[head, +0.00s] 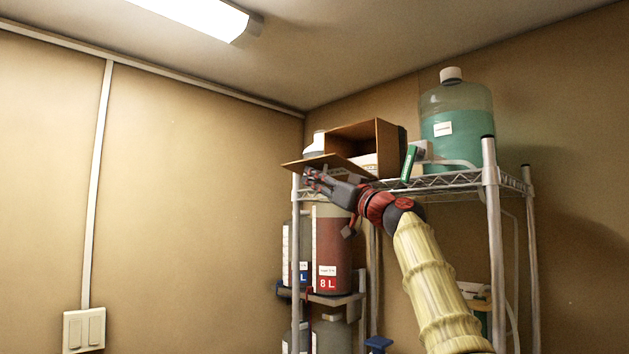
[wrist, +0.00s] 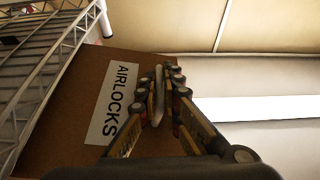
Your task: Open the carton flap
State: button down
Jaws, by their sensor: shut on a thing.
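The brown cardboard carton (head: 392,138) lies on the top wire shelf with its open side facing out, and pale contents show inside. Its flap (head: 325,162) is swung down and out, close to level, sticking out past the shelf's edge. In the wrist view the flap (wrist: 75,110) carries a white label reading AIRLOCKS (wrist: 112,103). My gripper (head: 315,180) is just under the flap's outer part. In the wrist view my gripper's fingers (wrist: 160,85) are closed together on a pale strip at the flap's edge; the exact contact is partly hidden by the fingers.
A large jug of green liquid (head: 455,125) stands right of the carton. A green-and-white item (head: 409,163) leans by the shelf edge, and a white bottle (head: 316,144) stands behind the flap. Free room lies to the left.

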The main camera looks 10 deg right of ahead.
jog(key=shift+d+f+b, duration=0.1)
jog(key=shift+f+b, duration=0.2)
jog(key=shift+f, duration=0.2)
jog(key=c, duration=2.2)
grip_release()
jog(key=shift+c, duration=0.2)
jog(key=shift+s, duration=0.1)
jog(key=shift+s+d+f, duration=0.15)
jog(key=shift+s+d, duration=0.2)
jog(key=shift+s, duration=0.1)
jog(key=v, duration=1)
jog(key=shift+s+d+f, duration=0.15)
jog(key=shift+f, duration=0.1)
